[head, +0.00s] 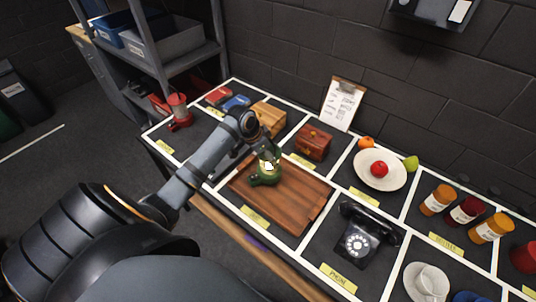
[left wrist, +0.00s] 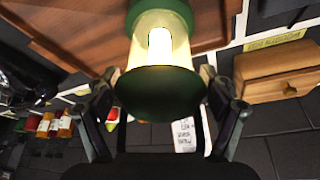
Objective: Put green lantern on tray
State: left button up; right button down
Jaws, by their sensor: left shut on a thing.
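The green lantern (head: 267,169) has a green base and top and a lit, pale glass middle. It is upright over the left part of the wooden tray (head: 294,206) in the head view. I cannot tell whether its base touches the tray. My left gripper (head: 262,150) is shut on the lantern near its top, coming in from the left. In the left wrist view the lantern (left wrist: 160,50) is between the two fingers (left wrist: 160,88), with the brown tray (left wrist: 75,25) behind it. My right gripper is not in view.
A black telephone (head: 354,236) stands right of the tray. A small wooden chest (head: 313,142) and a light wooden box (head: 269,118) stand behind it. A plate (head: 393,180) with fruit is at the right. The tray's right part is bare.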

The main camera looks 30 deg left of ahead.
pick_arm(q)
jog(key=shift+w+f, duration=0.1)
jog(key=shift+f, duration=0.3)
jog(key=shift+f, duration=0.1)
jog(key=o, duration=1.7)
